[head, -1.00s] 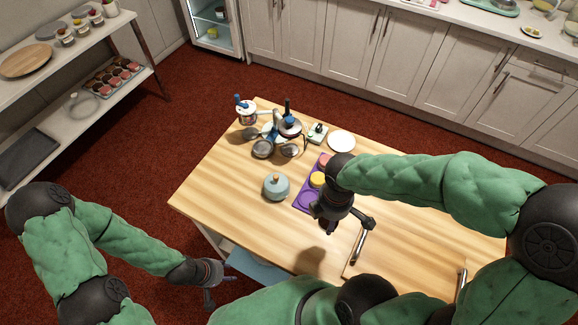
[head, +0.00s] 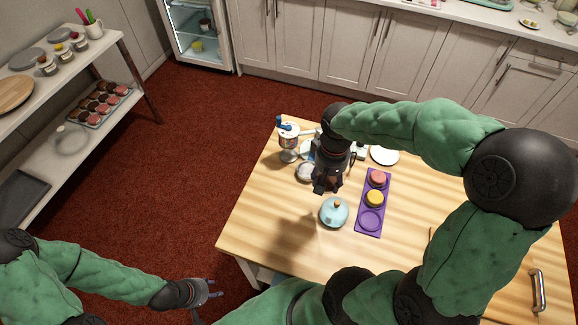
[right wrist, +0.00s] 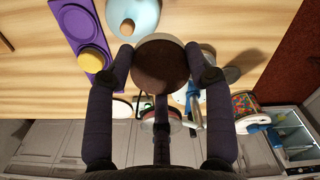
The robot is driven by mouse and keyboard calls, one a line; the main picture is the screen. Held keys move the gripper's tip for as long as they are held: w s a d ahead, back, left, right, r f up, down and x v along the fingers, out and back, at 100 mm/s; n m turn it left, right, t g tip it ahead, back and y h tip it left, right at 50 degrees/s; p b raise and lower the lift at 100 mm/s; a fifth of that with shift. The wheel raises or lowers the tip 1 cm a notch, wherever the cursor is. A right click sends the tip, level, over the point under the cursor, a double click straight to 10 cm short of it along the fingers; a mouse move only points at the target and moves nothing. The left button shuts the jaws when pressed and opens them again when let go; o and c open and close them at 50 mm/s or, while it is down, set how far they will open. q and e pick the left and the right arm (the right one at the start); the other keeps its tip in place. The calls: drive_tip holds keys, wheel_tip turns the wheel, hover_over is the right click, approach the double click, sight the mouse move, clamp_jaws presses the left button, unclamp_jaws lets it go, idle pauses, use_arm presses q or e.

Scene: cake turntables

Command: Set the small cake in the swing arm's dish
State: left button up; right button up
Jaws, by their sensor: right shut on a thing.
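My right gripper (head: 326,188) is above the table's left part, beside the stand with dishes. In the right wrist view its fingers (right wrist: 163,72) are shut on a small round dark-brown cake (right wrist: 160,64). In the head view the gripper hides this cake. A grey dish (head: 305,172) shows just left of the gripper; a grey round dish (right wrist: 232,75) also shows in the wrist view, beyond the cake. A blue-and-white post (right wrist: 192,105) stands there. Most of the swing arm is hidden. My left gripper (head: 214,289) is open and empty, off the table's near-left edge.
A purple tray (head: 361,217) holds a pink cake (head: 378,178) and a yellow cake (head: 375,198); its near place is empty. A white plate (head: 385,156) and a blue-topped jar (head: 288,142) stand farther back.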

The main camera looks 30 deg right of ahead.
drive_tip(key=shift+w+f, duration=0.1)
drive_tip(key=shift+w, duration=0.25)
drive_tip(key=w+d+f+b, duration=0.3)
drive_tip(key=w+f, duration=0.1)
drive_tip(key=w, duration=0.5)
drive_tip(key=b, duration=0.1)
hover_over(308, 171)
drive_tip(key=f, duration=0.5)
drive_tip(key=shift+s+a, duration=0.1)
drive_tip(key=shift+s, duration=0.15)
drive_tip(key=shift+w+f, duration=0.3)
drive_tip(key=shift+f, duration=0.05)
drive_tip(key=shift+w+f+b, duration=0.1)
drive_tip(key=shift+f+b, duration=0.8)
drive_tip(key=shift+f, duration=0.65)
drive_tip(key=shift+f, duration=0.1)
drive_tip(key=o, duration=0.5)
drive_tip(key=shift+f, duration=0.1)
drive_tip(key=o, duration=0.4)
drive_tip(key=shift+c, duration=0.2)
